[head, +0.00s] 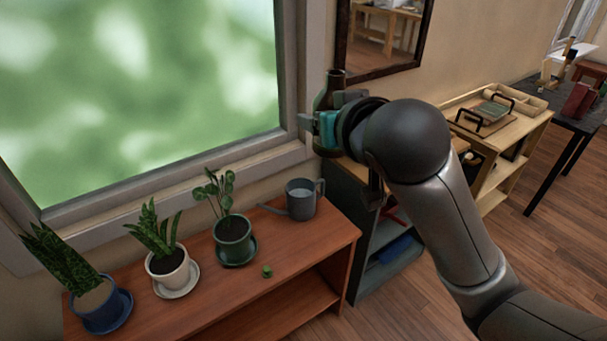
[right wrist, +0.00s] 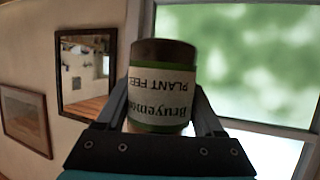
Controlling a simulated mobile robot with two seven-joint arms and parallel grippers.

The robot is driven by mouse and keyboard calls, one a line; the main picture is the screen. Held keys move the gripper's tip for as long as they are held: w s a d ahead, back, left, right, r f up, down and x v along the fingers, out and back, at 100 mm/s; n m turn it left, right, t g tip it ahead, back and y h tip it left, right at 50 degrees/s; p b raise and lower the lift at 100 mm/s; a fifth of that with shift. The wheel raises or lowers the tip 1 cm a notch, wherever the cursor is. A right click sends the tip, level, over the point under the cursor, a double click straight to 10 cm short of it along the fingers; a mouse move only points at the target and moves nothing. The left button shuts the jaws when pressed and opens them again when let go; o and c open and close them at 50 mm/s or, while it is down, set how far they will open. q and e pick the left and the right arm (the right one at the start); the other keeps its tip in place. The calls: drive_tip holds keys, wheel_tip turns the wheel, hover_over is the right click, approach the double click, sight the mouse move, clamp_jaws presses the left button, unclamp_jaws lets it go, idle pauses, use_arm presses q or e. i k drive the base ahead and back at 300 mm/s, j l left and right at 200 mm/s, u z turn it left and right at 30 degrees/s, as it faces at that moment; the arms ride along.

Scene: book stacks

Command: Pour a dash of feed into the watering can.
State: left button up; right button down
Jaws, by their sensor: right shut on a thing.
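A dark green bottle (head: 333,82) with a pale label reading "PLANT FEED" is held upright in my right gripper (head: 328,122), in front of the window frame. The bottle (right wrist: 162,70) also fills the middle of the right wrist view, between the two fingers of the shut gripper (right wrist: 161,112); its label appears upside down there. The grey watering can (head: 301,204) stands upright on the wooden bench below and slightly left of the bottle, apart from it. Its spout points left and its handle right. A small green cap-like piece (head: 267,271) lies on the bench. My left gripper is not in view.
Three potted plants on saucers, in a green pot (head: 233,240), a white pot (head: 168,270) and a blue pot (head: 100,308), line the bench (head: 318,246) left of the can. The window is behind. A grey shelf unit (head: 375,275) stands right of the bench.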

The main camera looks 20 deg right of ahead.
sight(301, 199)
drive_tip(key=i+l+u, duration=0.1)
drive_tip(key=u, duration=0.5)
drive_tip(key=i+l+u, duration=0.15)
drive_tip(key=l, duration=0.2)
drive_tip(key=i+l+u, duration=0.2)
drive_tip(key=l, duration=0.15)
drive_tip(key=l+u, duration=0.15)
drive_tip(key=l, duration=0.25)
drive_tip(key=i+l, duration=0.1)
drive_tip(key=l, duration=0.7)
drive_tip(key=i+l+u, duration=0.1)
drive_tip(key=l, duration=0.35)
drive_tip(key=i, duration=0.05)
